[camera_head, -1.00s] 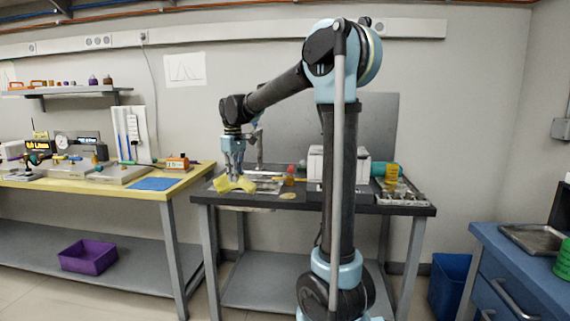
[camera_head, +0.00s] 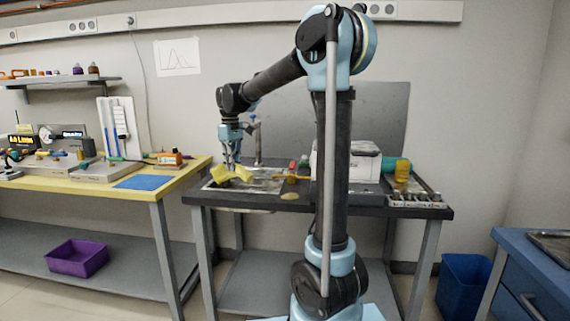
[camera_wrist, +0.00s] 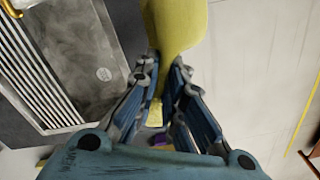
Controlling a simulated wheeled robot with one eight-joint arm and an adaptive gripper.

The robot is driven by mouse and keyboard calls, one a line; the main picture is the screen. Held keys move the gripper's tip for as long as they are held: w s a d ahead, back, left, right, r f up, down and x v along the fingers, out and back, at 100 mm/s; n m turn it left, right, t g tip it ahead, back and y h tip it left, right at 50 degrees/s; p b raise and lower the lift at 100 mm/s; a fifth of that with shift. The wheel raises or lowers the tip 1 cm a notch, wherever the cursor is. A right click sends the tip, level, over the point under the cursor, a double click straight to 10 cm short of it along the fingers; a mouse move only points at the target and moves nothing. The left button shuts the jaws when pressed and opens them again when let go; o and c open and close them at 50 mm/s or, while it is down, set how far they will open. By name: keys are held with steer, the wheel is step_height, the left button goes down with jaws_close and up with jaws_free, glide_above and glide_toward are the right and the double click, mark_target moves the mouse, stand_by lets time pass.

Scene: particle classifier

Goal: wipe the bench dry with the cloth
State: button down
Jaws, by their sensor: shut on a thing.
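A yellow cloth (camera_head: 231,174) is at the left end of the dark bench (camera_head: 312,199). My gripper (camera_head: 232,163) points down and is shut on the cloth. In the wrist view the cloth (camera_wrist: 178,28) stretches from between the fingers (camera_wrist: 165,82) up past the top edge of the picture, along the bench's edge. The wrist view also shows a grey metal surface with ribs (camera_wrist: 70,50) on the bench. I cannot make out any wet patch on the bench top.
A tap (camera_head: 256,140) rises behind my gripper. A yellow-topped table (camera_head: 185,183) stands close on the left.

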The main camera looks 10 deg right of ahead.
steer(key=w+d, duration=0.3)
steer(key=d, duration=1.8)
steer(key=shift+n, duration=0.3)
steer(key=shift+s+a+f, duration=0.1)
steer(key=shift+f, duration=4.9)
steer(key=c, duration=0.8)
jaws_free()
steer(key=shift+f, duration=0.1)
